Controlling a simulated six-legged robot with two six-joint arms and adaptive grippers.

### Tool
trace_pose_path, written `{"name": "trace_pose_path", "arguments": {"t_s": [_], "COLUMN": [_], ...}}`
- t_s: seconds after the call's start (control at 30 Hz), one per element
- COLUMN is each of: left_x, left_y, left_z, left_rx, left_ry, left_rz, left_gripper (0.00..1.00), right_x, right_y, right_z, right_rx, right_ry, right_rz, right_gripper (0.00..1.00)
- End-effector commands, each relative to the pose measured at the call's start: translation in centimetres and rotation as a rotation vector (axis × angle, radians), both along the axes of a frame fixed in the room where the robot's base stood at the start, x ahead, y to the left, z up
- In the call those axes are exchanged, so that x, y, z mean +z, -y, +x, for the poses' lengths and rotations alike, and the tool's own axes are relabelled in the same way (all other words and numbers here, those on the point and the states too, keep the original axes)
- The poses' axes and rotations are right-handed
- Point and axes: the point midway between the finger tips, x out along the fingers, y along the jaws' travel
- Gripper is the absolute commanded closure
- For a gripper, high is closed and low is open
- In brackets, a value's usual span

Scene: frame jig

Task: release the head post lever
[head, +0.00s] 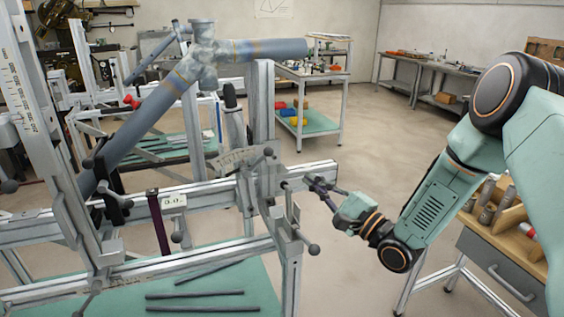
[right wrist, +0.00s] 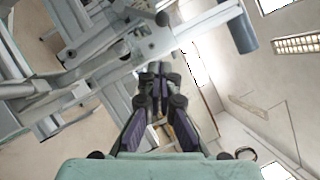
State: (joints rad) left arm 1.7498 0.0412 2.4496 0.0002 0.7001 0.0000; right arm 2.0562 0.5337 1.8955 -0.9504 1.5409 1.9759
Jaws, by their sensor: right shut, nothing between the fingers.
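The frame jig holds a blue-grey bike frame with its head tube (head: 203,55) up high. A vertical post (head: 262,105) rises on the right part of the jig rail, with a clamp block (head: 268,175) at its foot. A lever with a dark ball knob (head: 314,249) hangs low and right of that block; I cannot tell for sure which lever is the head post's. My right gripper (head: 312,184) is shut and empty, its tips close to the block's right side. Whether they touch it is unclear. The right wrist view shows the closed fingers (right wrist: 160,70) pointing at the jig. My left gripper is out of view.
The jig's long rail (head: 215,195) runs across the left and middle. Dark rods (head: 195,294) lie on the green surface below. A drawer bench (head: 505,260) stands at right, near my right arm. A cart (head: 312,115) stands behind; the floor between is clear.

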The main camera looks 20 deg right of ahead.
Motion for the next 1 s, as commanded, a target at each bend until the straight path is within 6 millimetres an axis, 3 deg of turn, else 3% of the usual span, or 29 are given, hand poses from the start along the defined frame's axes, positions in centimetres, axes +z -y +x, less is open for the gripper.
{"name": "trace_pose_path", "arguments": {"t_s": [0.33,0.6,1.0], "left_x": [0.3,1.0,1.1], "left_y": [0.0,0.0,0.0], "left_z": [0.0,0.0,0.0], "left_rx": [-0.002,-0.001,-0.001], "left_ry": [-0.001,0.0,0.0], "left_rz": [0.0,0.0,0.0], "left_gripper": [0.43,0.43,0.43], "right_x": [1.3,2.9,3.1], "right_y": [-2.6,-5.2,-5.7], "right_z": [5.3,6.1,6.3], "right_rx": [0.003,0.001,-0.002], "right_ry": [0.002,0.0,0.0], "right_rz": [-0.003,0.0,0.0], "right_gripper": [1.0,1.0,1.0]}}
